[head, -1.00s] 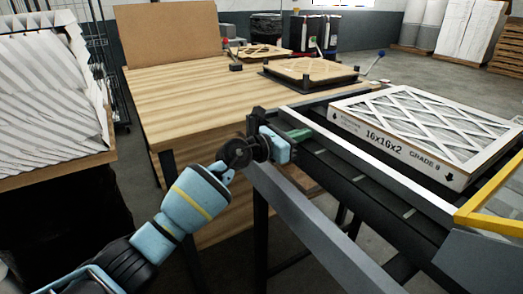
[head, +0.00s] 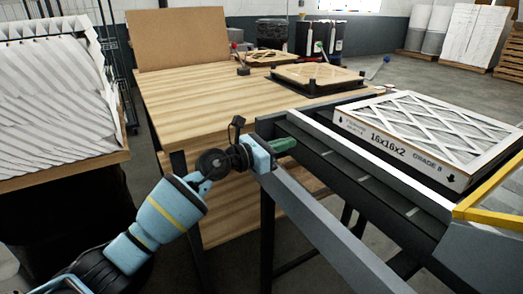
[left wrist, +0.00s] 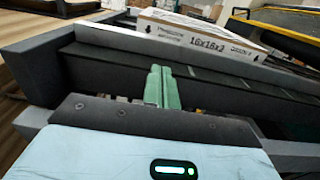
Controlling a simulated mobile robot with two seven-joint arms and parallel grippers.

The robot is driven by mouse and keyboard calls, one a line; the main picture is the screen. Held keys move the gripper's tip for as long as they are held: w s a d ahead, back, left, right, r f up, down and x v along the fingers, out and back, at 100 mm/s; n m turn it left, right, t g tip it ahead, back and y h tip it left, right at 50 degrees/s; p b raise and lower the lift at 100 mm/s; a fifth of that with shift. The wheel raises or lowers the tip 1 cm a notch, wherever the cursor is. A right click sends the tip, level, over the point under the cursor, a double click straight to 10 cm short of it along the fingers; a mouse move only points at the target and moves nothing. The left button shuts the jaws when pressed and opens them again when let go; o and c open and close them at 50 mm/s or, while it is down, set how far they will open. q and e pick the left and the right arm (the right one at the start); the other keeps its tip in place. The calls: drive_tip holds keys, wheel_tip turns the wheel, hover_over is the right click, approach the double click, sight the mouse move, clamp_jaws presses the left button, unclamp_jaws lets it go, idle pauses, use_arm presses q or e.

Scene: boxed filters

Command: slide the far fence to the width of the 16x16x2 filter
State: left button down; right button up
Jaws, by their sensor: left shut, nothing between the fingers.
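The 16x16x2 filter (head: 425,130) lies flat on the dark bed at the right of the head view, its printed side facing me. It also shows at the top of the left wrist view (left wrist: 200,38). A long pale-topped fence (head: 375,160) runs along its near side; I cannot tell whether they touch. A yellow-topped fence (head: 490,190) stands by the filter's right end. My left gripper (head: 290,143) is shut and empty, its green fingers pointing at the pale-topped fence from the near side. The fingers show pressed together in the left wrist view (left wrist: 163,88). My right gripper is not in view.
A grey rail (head: 330,235) runs under my left gripper. A wooden table (head: 200,90) stands behind, with a black-framed tray (head: 318,78) on it. Pleated white sheets (head: 50,105) stand at the left. Dark slotted bed lies between the grey rail and the pale-topped fence.

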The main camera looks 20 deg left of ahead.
use_arm(q)
drive_tip(key=v, duration=0.5)
drive_tip(key=shift+s+a+f, duration=0.15)
drive_tip(key=shift+s+a, duration=0.05)
drive_tip(key=shift+a, duration=0.15)
